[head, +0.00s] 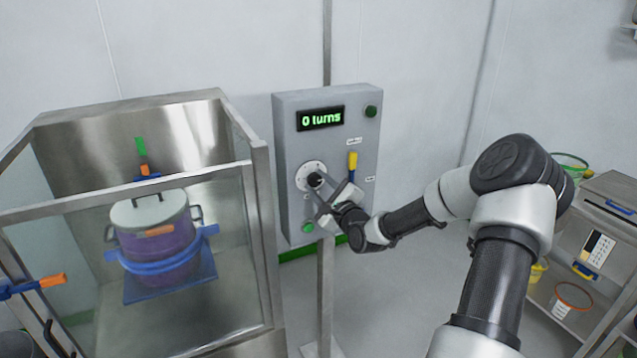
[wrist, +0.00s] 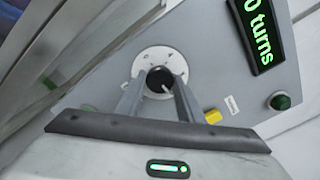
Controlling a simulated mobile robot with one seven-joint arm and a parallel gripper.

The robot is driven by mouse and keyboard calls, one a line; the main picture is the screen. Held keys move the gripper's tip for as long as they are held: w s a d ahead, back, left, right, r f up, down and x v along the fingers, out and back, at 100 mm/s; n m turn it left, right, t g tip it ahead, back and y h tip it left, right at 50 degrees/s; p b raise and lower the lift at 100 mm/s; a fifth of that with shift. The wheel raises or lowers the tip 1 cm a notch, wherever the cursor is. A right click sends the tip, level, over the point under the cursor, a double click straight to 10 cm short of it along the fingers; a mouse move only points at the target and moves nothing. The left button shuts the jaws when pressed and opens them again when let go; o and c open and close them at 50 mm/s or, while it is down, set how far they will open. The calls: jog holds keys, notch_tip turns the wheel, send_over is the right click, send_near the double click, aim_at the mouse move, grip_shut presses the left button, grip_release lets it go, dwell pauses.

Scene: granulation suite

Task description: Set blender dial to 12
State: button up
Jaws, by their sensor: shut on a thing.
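The blender dial (head: 314,179) is a black knob on a round white plate on the grey control panel (head: 290,130). The panel's display (head: 320,118) reads "0 turns" in green. My gripper (head: 322,192) is at the dial, and in the wrist view my gripper (wrist: 161,88) has its two fingers on either side of the black knob (wrist: 158,78), shut on it. A white mark shows on the knob's face. The numbers on the dial plate are too small to read.
The panel also carries a yellow-handled lever (head: 352,161), a dark green button (head: 371,111) and a lower green button (head: 309,228). A glass-fronted steel enclosure (head: 262,200) with a lidded purple vessel (head: 155,240) stands close on the left. A steel cart (head: 610,190) stands at right.

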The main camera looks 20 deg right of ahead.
jog(key=shift+m, duration=0.3)
jog(key=o, duration=1.1)
jog(key=shift+c, duration=0.2)
jog(key=shift+s, duration=0.1)
jog(key=s, duration=1.7)
jog(key=shift+s+d, duration=0.15)
jog(key=shift+d, duration=0.1)
